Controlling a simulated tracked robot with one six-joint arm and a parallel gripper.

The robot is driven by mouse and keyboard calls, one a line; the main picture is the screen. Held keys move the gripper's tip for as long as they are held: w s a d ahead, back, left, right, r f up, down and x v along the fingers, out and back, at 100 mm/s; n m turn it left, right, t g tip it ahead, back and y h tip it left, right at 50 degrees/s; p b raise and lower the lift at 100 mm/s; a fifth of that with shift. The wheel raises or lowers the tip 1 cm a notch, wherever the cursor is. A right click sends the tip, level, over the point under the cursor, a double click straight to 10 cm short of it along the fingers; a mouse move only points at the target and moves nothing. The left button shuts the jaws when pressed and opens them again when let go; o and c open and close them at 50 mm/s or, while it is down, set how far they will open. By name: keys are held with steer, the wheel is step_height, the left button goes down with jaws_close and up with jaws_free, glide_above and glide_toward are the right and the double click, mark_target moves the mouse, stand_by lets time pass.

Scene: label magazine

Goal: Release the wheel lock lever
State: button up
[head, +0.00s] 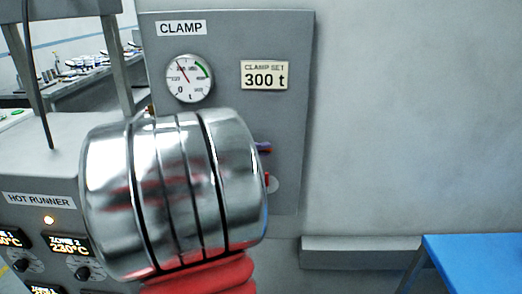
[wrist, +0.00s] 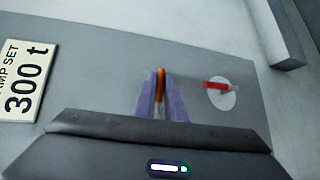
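The wheel lock lever appears to be the short red lever (wrist: 216,86) on a round white plate (wrist: 221,101), right of my fingers in the wrist view. In the head view only a sliver of red shows beside the white plate (head: 273,185), at the edge of my chrome wrist. My gripper (wrist: 160,78) shows two purple fingers close together with a narrow orange strip between them. In the head view my wrist hides most of the gripper; a purple and red bit shows (head: 263,147).
The grey clamp panel (head: 225,40) carries a gauge (head: 190,78) and a 300 t sign (head: 265,75). A hot runner cabinet (head: 40,170) stands at the left. A blue table (head: 475,265) stands at the lower right, below a bare wall.

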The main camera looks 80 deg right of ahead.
jaws_close()
steer(key=shift+f, duration=0.1)
steer(key=shift+r+n+g+h, duration=0.25)
steer(key=shift+n+g+h, duration=0.15)
steer(key=o, duration=0.6)
jaws_free()
steer(key=shift+r, duration=0.1)
